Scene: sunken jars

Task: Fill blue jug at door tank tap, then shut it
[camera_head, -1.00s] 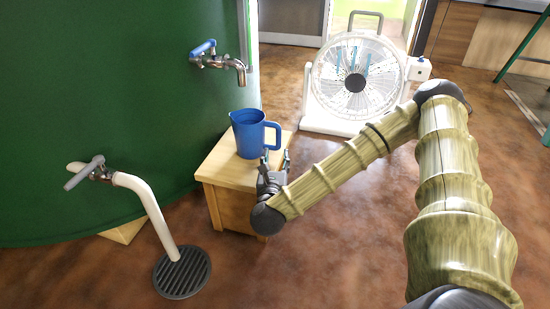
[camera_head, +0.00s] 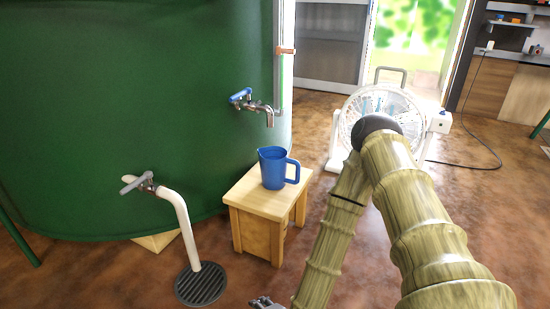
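The blue jug (camera_head: 272,168) stands upright on a small wooden stool (camera_head: 262,205), its handle to the right. The green tank (camera_head: 130,110) fills the left. A metal tap with a blue lever (camera_head: 251,102) juts from the tank, its spout above the jug. I see no water at the spout. A second tap with a grey lever (camera_head: 140,184) sits lower left, with a white pipe bending down to a floor drain. My gripper (camera_head: 264,303) is at the bottom edge, mostly cut off, away from the jug; its fingers do not show clearly.
A white fan (camera_head: 385,108) stands on the floor behind my arm. A round dark drain grate (camera_head: 200,285) lies left of the stool. A bright doorway (camera_head: 415,45) is at the back. A cable runs over the floor at right, where the brown floor is otherwise open.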

